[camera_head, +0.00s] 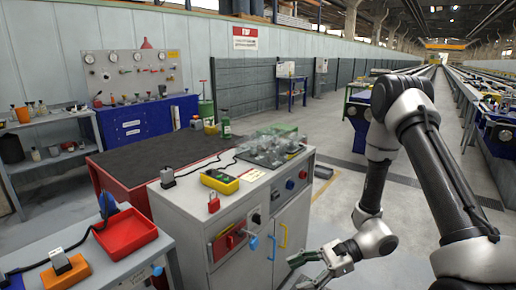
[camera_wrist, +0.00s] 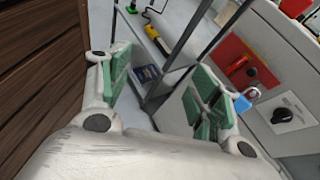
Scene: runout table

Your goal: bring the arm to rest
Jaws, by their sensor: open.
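My arm reaches down the right side of the head view, bent at the elbow. My gripper (camera_head: 296,270) hangs low at the bottom middle, beside the front of the grey cabinet (camera_head: 240,252). In the wrist view my gripper (camera_wrist: 160,85) has its green-padded fingers spread apart, with nothing seen between them. The cabinet front shows to their right there, with a red panel (camera_wrist: 244,66), a blue padlock (camera_wrist: 252,92) and a black knob (camera_wrist: 286,115).
On the cabinet stand a yellow box (camera_head: 220,181), a red padlock (camera_head: 213,203) and a clear cover (camera_head: 270,146). A red tray (camera_head: 125,232) sits on the left bench. Open floor lies right of the cabinet (camera_head: 335,215). Brown slatted wood (camera_wrist: 40,80) fills the wrist view's left.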

